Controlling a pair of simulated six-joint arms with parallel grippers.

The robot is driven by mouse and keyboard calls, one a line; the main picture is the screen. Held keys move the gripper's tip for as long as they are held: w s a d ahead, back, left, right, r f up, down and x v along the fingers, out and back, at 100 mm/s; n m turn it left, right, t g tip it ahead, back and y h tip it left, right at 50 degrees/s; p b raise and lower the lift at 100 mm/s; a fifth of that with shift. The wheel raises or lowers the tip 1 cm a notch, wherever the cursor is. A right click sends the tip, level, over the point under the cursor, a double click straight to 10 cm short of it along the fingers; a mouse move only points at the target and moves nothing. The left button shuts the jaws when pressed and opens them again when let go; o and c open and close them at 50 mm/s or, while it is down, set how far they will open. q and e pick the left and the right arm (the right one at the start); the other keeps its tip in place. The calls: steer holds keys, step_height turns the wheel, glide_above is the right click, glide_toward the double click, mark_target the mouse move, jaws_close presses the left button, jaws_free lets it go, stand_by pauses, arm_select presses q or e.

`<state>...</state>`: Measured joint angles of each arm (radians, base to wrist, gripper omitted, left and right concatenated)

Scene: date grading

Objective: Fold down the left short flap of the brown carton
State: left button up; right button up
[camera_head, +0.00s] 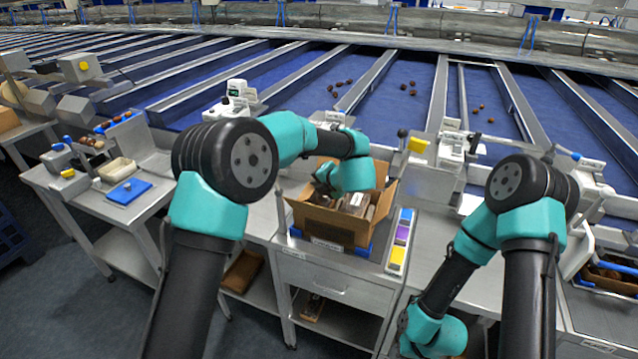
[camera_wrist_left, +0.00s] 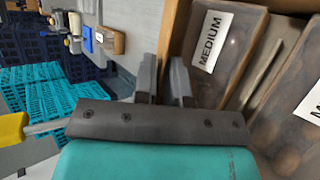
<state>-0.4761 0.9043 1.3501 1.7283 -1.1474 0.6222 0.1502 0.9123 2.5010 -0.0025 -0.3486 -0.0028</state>
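The brown carton (camera_head: 325,223) stands open on the work table and holds flat packs. Its left short flap (camera_head: 287,214) sticks up and outward at the left side, partly hard to make out. In the left wrist view, the carton's wall (camera_wrist_left: 176,28) runs along packs labelled MEDIUM (camera_wrist_left: 212,45). My left gripper (camera_wrist_left: 164,78) is at this wall, pointing along it, with its fingers a narrow gap apart. Its fingertips are hidden behind my wrist in the head view. My right arm hangs low at the right, and its fingers do not show.
A strip of coloured labels (camera_head: 402,240) lies right of the carton. A small scale (camera_head: 232,103) stands behind it to the left. Sorting lanes with dates run behind.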

arm_select(q)
jaws_close()
steer(key=shift+s+d+f+m+t+y, duration=0.1)
steer(key=shift+d+f+m+t+y, duration=0.2)
steer(key=shift+y, duration=0.3)
steer(key=shift+s+d+f+m+t+y, duration=0.15)
steer(key=shift+f+t+y, duration=0.25)
steer(key=shift+y, duration=0.2)
steer(key=shift+w, duration=0.1)
steer(key=shift+o, duration=1.8)
jaws_free()
steer(key=v, duration=1.7)
steer(key=shift+r, duration=0.15)
